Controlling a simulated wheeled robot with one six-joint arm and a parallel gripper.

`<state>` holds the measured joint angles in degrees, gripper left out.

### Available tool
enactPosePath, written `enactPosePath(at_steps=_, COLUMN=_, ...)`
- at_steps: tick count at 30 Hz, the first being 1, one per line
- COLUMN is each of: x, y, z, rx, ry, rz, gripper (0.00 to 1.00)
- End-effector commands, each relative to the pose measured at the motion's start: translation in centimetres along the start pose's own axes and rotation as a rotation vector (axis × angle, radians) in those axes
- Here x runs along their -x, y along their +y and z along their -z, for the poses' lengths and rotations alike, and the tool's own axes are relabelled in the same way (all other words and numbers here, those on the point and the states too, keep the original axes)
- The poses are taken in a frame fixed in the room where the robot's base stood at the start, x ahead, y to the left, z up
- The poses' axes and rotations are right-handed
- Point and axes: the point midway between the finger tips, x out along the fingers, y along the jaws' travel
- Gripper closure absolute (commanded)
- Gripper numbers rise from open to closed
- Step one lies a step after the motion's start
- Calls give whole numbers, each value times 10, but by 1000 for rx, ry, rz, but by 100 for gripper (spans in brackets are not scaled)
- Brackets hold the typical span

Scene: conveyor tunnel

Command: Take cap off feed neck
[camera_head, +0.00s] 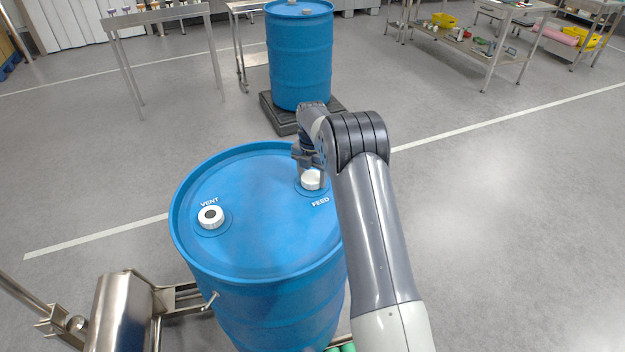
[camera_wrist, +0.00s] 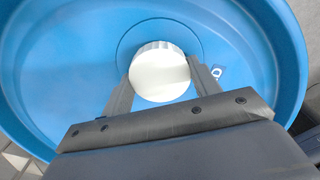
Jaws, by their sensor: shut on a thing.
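A blue drum (camera_head: 262,240) stands in front of me, with its top showing. The white ribbed feed cap (camera_head: 311,180) sits at the right of the drum top, above the printed word FEED. My gripper (camera_head: 309,176) points down at it and is shut on it. In the wrist view the cap (camera_wrist: 159,72) lies between the two fingers of my gripper (camera_wrist: 160,84), one on each side. The cap looks seated over the feed neck; the neck itself is hidden. A second white cap with a dark centre (camera_head: 211,217) sits at the left, by the word VENT.
Another blue drum (camera_head: 300,60) stands on a dark pallet (camera_head: 284,124) behind. A steel cylinder (camera_head: 122,312) on a frame is at the lower left. Steel tables (camera_head: 155,14) stand at the back. The grey floor to the right is clear.

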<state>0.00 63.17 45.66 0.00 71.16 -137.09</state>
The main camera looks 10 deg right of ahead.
Motion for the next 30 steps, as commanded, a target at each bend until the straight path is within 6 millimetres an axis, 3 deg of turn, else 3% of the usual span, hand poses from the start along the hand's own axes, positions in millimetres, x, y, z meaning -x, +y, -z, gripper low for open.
enactPosePath(at_steps=6, x=0, y=0, z=0, rx=34, ry=1, rz=1, gripper=69)
enactPosePath(at_steps=18, x=0, y=-1, z=0, rx=422, ry=1, rz=1, gripper=69)
enactPosePath(at_steps=27, x=0, y=-1, z=0, rx=449, ry=1, rz=1, gripper=69)
enactPosePath(at_steps=28, x=0, y=-1, z=0, rx=448, ry=1, rz=1, gripper=39)
enactPosePath(at_steps=30, x=0, y=-1, z=0, rx=448, ry=1, rz=1, gripper=34)
